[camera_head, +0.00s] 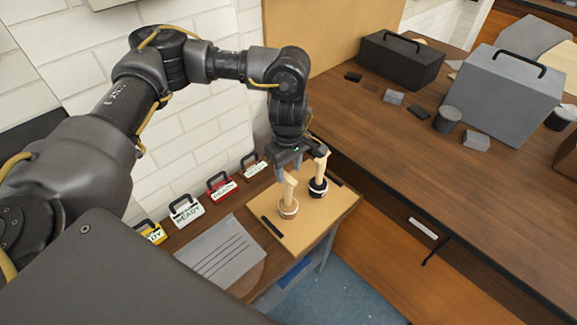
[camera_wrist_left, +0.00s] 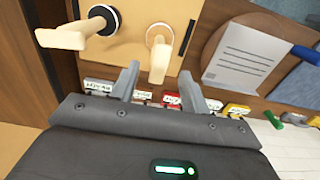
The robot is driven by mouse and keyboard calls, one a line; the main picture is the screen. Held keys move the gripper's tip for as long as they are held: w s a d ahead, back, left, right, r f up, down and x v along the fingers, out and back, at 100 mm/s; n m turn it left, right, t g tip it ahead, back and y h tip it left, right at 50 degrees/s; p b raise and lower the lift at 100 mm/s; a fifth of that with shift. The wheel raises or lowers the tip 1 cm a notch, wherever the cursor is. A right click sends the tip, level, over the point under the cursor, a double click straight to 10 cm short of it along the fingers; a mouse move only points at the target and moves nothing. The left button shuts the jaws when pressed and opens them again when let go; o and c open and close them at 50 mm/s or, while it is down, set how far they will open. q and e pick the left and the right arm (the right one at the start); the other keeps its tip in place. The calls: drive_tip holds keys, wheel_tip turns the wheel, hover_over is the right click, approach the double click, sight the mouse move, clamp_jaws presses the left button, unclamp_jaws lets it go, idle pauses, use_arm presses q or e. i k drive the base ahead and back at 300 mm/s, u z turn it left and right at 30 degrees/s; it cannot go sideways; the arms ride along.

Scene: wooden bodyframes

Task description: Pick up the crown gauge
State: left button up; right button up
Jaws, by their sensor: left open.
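Two pale wooden upright pieces stand on a tan board (camera_head: 303,223). One, on a light round base (camera_head: 288,209), also shows in the left wrist view (camera_wrist_left: 158,62). The other, on a black round base (camera_head: 318,188), is at the left in the wrist view (camera_wrist_left: 62,38). I cannot tell which one is the crown gauge. My left gripper (camera_head: 290,165) is open above the board, close to both pieces. In the wrist view its fingertips (camera_wrist_left: 164,82) are spread, with the light-based piece beyond the gap. I see nothing held. My right gripper is out of view.
Several tags marked READY (camera_head: 222,187) stand along the brick wall. A grey printed sheet (camera_head: 221,251) lies left of the board. Dark bars lie on the board's edges. The wooden bench (camera_head: 400,150) at right holds a black box (camera_head: 401,60) and a grey box (camera_head: 505,88).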

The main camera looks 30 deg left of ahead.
sight(193, 209)
drive_tip(key=u, duration=0.05)
drive_tip(key=k, duration=1.5)
drive_tip(key=z, duration=0.05)
